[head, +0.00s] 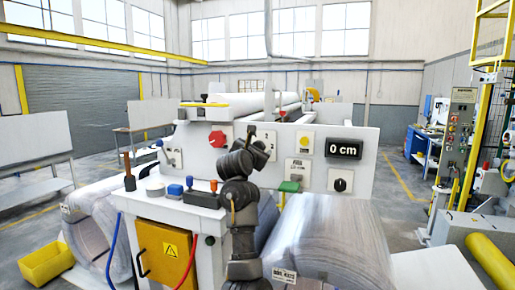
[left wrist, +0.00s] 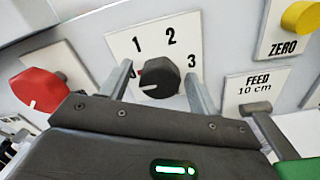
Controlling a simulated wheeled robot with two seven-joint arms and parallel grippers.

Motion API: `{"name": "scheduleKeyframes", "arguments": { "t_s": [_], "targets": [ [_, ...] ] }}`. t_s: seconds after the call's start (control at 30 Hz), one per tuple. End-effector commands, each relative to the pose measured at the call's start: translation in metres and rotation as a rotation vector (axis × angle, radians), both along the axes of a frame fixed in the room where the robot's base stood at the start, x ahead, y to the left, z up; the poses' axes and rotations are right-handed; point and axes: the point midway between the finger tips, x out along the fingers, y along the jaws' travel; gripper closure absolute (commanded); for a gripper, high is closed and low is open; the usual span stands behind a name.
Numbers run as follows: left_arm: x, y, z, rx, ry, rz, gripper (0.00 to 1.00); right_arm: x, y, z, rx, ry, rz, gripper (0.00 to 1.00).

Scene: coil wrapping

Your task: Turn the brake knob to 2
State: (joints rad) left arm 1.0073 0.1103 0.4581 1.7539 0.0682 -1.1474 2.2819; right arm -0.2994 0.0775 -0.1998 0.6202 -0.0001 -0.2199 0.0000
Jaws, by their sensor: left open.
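The brake knob (left wrist: 160,81) is a round black knob on a white plate (left wrist: 119,44) marked 1, 2 and 3, with a mark at the lower left partly hidden by a finger. The knob's white pointer line points left and slightly down, away from 2. My left gripper (left wrist: 158,72) is open, with one finger on each side of the knob. A gap shows on the right side; contact on the left is unclear. In the head view my left gripper (head: 260,152) is at the machine panel, and my arm hides the knob. My right gripper is not in view.
A red knob (left wrist: 40,90) lies left of the fingers. A yellow ZERO button (left wrist: 300,17) and a FEED 10 cm lever (left wrist: 256,107) are close on the right. The display (head: 343,149) reads 0 cm. A wrapped coil (head: 325,240) lies below the panel.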

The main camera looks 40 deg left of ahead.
Motion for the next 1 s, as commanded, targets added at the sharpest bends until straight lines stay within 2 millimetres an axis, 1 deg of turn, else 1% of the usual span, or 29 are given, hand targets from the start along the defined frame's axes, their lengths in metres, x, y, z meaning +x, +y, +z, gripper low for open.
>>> {"name": "scheduleKeyframes", "arguments": {
  "t_s": [0.1,0.43,0.77,1.0],
  "targets": [
    [0.0,0.0,0.0,0.0,0.001,0.0,0.4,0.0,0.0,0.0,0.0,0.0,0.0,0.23],
    [0.0,0.0,0.0,0.0,0.001,0.0,0.83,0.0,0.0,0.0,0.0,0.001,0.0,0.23],
    [-0.001,0.0,-0.002,0.044,0.016,0.0,0.83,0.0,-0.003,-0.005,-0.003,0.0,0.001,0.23],
    [0.0,0.0,-0.004,0.189,0.068,-0.001,0.83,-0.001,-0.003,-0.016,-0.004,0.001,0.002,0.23]
  ]
}}
